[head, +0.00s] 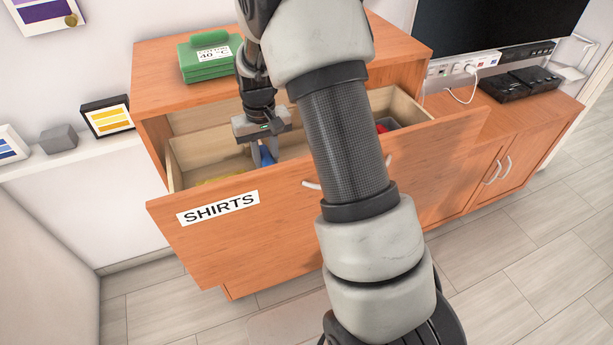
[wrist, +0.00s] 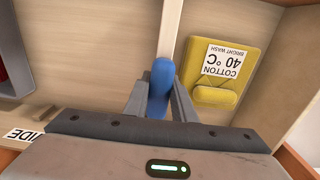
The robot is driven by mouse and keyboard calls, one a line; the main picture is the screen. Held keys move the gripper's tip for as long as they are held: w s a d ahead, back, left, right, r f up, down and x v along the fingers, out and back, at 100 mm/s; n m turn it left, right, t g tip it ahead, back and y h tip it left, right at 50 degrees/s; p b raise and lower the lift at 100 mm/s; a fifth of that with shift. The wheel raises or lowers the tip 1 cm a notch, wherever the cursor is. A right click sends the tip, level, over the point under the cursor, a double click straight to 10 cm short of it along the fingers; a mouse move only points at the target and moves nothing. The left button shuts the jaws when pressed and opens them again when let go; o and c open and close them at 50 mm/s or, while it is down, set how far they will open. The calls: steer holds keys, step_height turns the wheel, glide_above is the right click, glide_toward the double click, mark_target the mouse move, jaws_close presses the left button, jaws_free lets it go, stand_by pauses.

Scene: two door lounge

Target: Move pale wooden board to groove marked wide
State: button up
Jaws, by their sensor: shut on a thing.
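My gripper (head: 264,158) is inside the open drawer marked SHIRTS (head: 218,208). In the wrist view, my gripper (wrist: 161,88) is shut on a blue grip piece (wrist: 160,70). A narrow pale wooden strip (wrist: 167,32), which looks like the top edge of the pale board, runs away from the blue piece. The blue piece also shows between the fingers in the head view (head: 267,155). A white label ending in "IDE" (wrist: 26,134) is at the lower left of the wrist view, left of my gripper. The groove is not clearly visible, and the board's lower edge is hidden.
A yellow case-like thing (wrist: 225,72) labelled COTTON 40 °C lies right of the board in the drawer. A grey tray (wrist: 12,50) with something red is at left. A green case (head: 205,66) stands on the cabinet top (head: 155,62). The drawer walls (head: 172,168) surround my gripper.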

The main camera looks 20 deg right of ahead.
steer(key=shift+r, duration=0.25)
steer(key=shift+r+p, duration=2.1)
steer(key=shift+r, duration=1.3)
steer(key=shift+d, duration=0.1)
steer(key=d, duration=2.6)
steer(key=shift+a, duration=0.1)
steer(key=shift+f, duration=0.1)
steer(key=shift+f, duration=0.15)
stand_by(1.3)
